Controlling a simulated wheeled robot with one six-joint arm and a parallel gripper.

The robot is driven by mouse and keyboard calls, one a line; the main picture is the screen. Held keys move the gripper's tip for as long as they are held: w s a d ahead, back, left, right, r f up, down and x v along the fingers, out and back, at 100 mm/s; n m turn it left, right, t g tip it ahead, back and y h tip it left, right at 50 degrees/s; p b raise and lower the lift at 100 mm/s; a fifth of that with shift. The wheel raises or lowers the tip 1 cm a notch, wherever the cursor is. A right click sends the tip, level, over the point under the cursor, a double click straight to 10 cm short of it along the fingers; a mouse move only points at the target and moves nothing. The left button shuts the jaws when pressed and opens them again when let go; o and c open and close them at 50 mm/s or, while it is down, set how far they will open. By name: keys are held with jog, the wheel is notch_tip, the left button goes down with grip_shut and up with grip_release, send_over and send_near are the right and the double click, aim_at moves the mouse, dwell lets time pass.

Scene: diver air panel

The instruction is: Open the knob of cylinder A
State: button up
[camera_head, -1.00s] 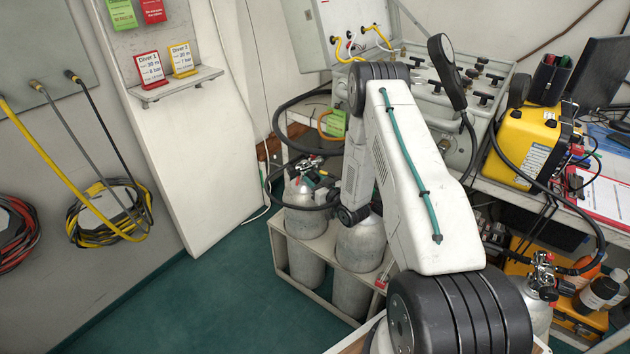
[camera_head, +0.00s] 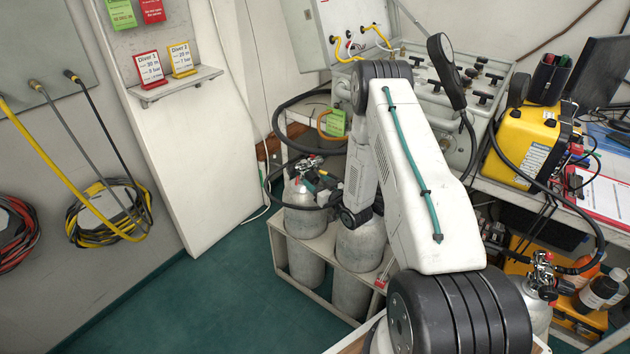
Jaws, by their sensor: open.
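No letter is readable on either, so I cannot tell which is cylinder A. My gripper (camera_head: 316,183) is small and partly hidden by my wrist. It is open, close to the left cylinder's valve; whether it touches the knob cannot be seen.
A white rack (camera_head: 318,244) holds the cylinders. Black hoses (camera_head: 272,165) loop around the valve. The control panel (camera_head: 440,110) and a yellow case (camera_head: 525,145) stand behind and to the right. Another cylinder (camera_head: 541,318) with a valve is at the lower right. The green floor at left is clear.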

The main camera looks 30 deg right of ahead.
jog(key=s, duration=0.6)
jog(key=shift+s, duration=0.25)
jog(key=shift+d+r, duration=0.1)
jog(key=shift+r, duration=0.05)
